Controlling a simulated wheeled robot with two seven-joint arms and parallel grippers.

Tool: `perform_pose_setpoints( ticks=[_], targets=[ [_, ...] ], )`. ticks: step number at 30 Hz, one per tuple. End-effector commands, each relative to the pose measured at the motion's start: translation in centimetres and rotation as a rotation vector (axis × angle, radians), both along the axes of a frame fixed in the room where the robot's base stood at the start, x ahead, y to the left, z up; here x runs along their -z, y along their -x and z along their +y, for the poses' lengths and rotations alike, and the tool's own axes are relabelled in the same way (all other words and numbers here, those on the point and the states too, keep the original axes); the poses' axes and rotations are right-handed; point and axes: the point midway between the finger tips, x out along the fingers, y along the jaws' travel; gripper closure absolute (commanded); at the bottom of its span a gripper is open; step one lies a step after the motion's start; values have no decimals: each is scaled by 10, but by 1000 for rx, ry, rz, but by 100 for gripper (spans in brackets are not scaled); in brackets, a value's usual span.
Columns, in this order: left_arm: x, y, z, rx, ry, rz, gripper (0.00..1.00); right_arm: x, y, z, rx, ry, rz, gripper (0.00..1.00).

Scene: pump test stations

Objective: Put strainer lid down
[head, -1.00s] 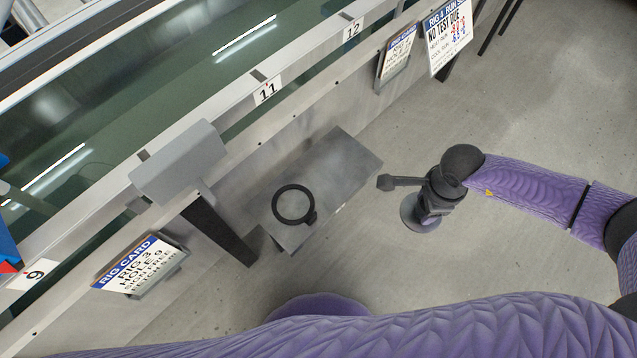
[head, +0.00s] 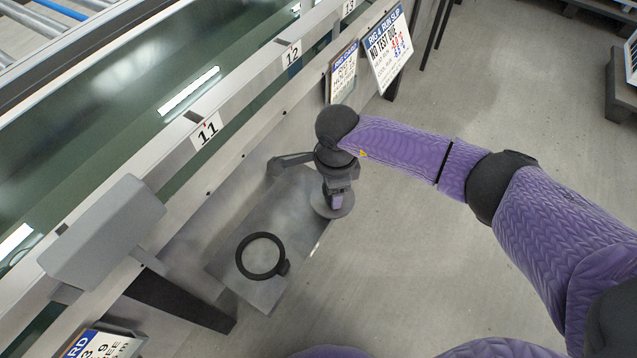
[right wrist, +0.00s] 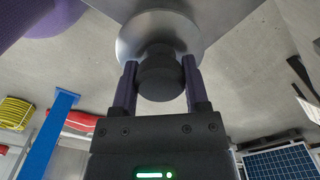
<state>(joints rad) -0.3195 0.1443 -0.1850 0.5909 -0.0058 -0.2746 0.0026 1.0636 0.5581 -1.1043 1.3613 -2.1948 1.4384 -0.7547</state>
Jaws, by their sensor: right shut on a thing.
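My right gripper (head: 337,197) points down and is shut on the knob (right wrist: 160,78), one finger on each side. In the head view the lid is at the right edge of a grey metal shelf (head: 225,250); I cannot tell whether it touches it. A black ring with a small tab (head: 260,257) lies on the near part of the shelf. My left gripper is not in view.
A grey box on a post (head: 105,230) stands left of the shelf. The tank rail with number plates (head: 207,131) runs behind it. A rig card (head: 343,72) and a run slip (head: 390,48) stand beyond my right arm. Open floor lies right of the shelf.

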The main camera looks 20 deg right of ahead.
Motion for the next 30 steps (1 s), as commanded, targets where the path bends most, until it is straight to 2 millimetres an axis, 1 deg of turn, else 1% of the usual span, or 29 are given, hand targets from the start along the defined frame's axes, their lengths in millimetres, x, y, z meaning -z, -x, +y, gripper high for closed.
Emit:
perform_pose_setpoints(
  ticks=[1, 2, 6, 8, 9, 12, 19, 23, 24, 26, 27, 28, 29, 30],
  targets=[
    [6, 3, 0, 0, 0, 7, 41, 5, -6, 5, -1, -2, 1, 100],
    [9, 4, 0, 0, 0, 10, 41, 5, -9, 7, -1, -2, 1, 100],
    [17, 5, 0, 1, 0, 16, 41, 5, -21, 17, -1, -1, 2, 100],
    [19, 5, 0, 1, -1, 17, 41, 5, -24, 19, -1, -1, 2, 100],
    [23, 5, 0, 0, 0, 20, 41, 8, -23, 19, 0, -1, 3, 100],
    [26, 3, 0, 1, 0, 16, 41, 9, -23, 18, -1, 0, 2, 100],
    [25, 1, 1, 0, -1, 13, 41, 6, -23, 18, 0, 0, 0, 100],
    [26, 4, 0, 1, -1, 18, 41, 10, -23, 18, 0, 0, 1, 100],
    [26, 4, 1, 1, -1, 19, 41, 10, -23, 18, 0, 0, 1, 37],
    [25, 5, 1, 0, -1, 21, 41, 9, -23, 18, 0, 0, 0, 24],
    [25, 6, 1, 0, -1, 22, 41, 9, -23, 18, 0, 0, 0, 16],
    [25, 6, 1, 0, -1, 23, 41, 9, -23, 18, 0, 0, 0, 9],
    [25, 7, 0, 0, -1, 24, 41, 9, -23, 18, 0, 0, 0, 6],
    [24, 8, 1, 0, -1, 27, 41, 9, -23, 18, 0, 0, 0, 6]
  ],
)
